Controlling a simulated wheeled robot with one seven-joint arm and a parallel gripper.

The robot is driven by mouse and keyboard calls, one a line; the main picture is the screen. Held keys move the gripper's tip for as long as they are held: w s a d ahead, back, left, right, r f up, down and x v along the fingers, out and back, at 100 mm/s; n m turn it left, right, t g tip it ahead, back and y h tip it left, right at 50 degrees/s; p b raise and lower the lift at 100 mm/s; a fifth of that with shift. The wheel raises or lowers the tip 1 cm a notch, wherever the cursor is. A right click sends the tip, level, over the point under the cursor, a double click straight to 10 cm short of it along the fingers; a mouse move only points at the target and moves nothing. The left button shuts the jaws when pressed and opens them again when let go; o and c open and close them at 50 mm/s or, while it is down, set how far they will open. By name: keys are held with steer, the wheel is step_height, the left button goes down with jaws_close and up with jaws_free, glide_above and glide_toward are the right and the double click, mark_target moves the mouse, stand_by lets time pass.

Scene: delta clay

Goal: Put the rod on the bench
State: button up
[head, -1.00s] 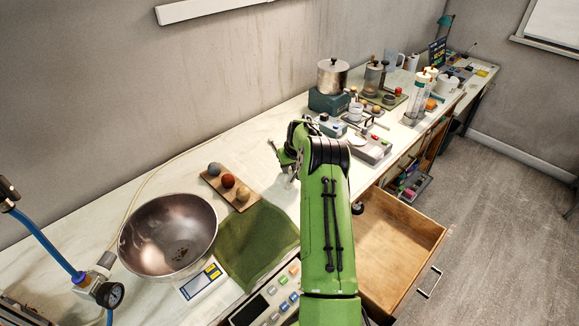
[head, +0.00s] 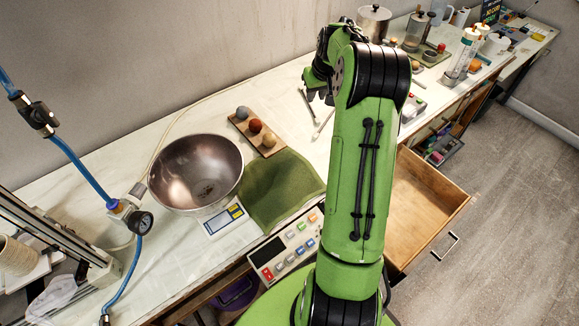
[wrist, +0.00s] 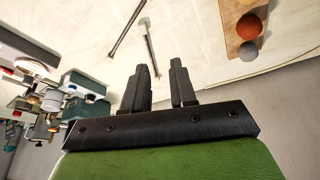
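Two slim rod-like pieces lie on the pale bench (head: 150,120), and I cannot tell which is the task's rod. One grey piece (head: 308,105) lies left of the other thin piece (head: 323,124) in the head view. In the wrist view, one dark piece (wrist: 128,38) slants on the left and one with a pale end (wrist: 151,47) lies nearer the fingers. My gripper (wrist: 160,66) is open and empty, its two dark fingers apart above the bench. It also shows in the head view (head: 318,93), partly hidden by my arm.
A metal bowl (head: 195,172), a green cloth (head: 280,190) and a wooden board with several balls (head: 255,126) occupy the bench on the left. A pot (head: 374,22) and other lab gear crowd the far end. An open drawer (head: 428,205) juts out at the right.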

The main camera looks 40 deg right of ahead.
steer(key=s+a+r+n, duration=0.1)
steer(key=s+a+r, duration=0.35)
steer(key=a, duration=0.35)
steer(key=s+a+r+n, duration=0.1)
steer(key=s+a+r, duration=0.2)
steer(key=a+r, duration=0.35)
steer(key=s+a+r, duration=0.3)
steer(key=a, duration=0.6)
steer(key=s+a+f, duration=0.1)
steer(key=s+a, duration=0.3)
steer(key=s, duration=0.4)
steer(key=s+a+f+n+t+y, duration=0.1)
steer(key=s+a+f, duration=0.1)
steer(key=s+a, duration=0.3)
steer(key=s, duration=0.4)
steer(key=shift+s+f+n+y, duration=0.2)
steer(key=shift+s+n+y, duration=0.05)
steer(key=shift+n+y, duration=0.05)
